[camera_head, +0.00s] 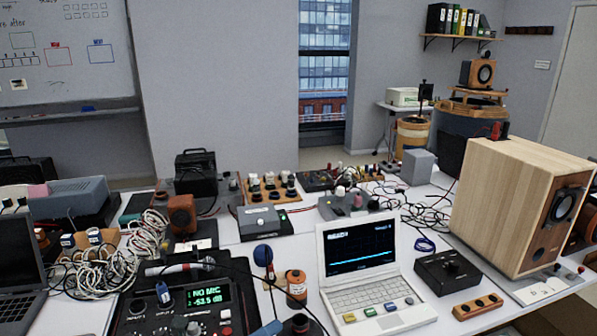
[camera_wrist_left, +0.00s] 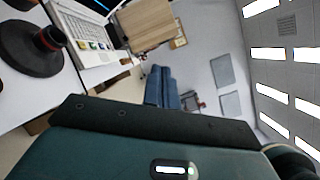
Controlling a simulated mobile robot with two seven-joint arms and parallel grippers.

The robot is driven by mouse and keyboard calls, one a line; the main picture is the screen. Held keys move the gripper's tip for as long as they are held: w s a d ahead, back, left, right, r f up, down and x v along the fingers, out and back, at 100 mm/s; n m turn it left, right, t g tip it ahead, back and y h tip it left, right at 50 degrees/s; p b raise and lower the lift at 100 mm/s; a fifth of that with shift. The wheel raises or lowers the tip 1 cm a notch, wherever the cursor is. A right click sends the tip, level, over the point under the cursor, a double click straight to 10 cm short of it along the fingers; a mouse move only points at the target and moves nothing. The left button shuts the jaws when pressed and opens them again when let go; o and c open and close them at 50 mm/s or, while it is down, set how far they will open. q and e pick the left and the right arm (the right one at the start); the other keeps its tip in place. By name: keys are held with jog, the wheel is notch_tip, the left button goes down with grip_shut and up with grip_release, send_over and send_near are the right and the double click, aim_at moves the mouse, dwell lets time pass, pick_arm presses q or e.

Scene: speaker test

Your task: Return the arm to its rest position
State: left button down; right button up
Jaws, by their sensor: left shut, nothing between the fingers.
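My left gripper (camera_wrist_left: 163,88) shows in the left wrist view as two blue-grey fingers, closed together with nothing between them. In the head view only a small blue-grey part of the left gripper (camera_head: 267,328) shows at the bottom edge, left of the white laptop. Most of the left arm is out of the picture. The right gripper is in neither view.
The white laptop (camera_head: 350,298) stands open near the front edge. A large wooden speaker (camera_head: 505,200) is at the right. A mixer with a green display (camera_head: 207,296) is at the left. A black round base (camera_wrist_left: 30,50) is beside the laptop. Cables clutter the table.

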pick_arm(q)
jog(key=s+a+f+n+y, duration=0.3)
jog(key=f+n, duration=0.3)
jog(key=n, duration=0.5)
jog(key=s+a+f+n+y+p, duration=0.1)
jog(key=s+f+n+y, duration=0.4)
jog(key=n, duration=0.5)
jog(key=s+a+f+n+y+p, duration=0.1)
jog(key=s+a+f+n+y, duration=0.3)
jog(key=n, duration=0.7)
notch_tip(320, 180, down, 3)
jog(key=shift+s+a+r+n+g, duration=0.2)
jog(key=shift+s+a+n+g, duration=0.1)
jog(key=shift+s, duration=0.95)
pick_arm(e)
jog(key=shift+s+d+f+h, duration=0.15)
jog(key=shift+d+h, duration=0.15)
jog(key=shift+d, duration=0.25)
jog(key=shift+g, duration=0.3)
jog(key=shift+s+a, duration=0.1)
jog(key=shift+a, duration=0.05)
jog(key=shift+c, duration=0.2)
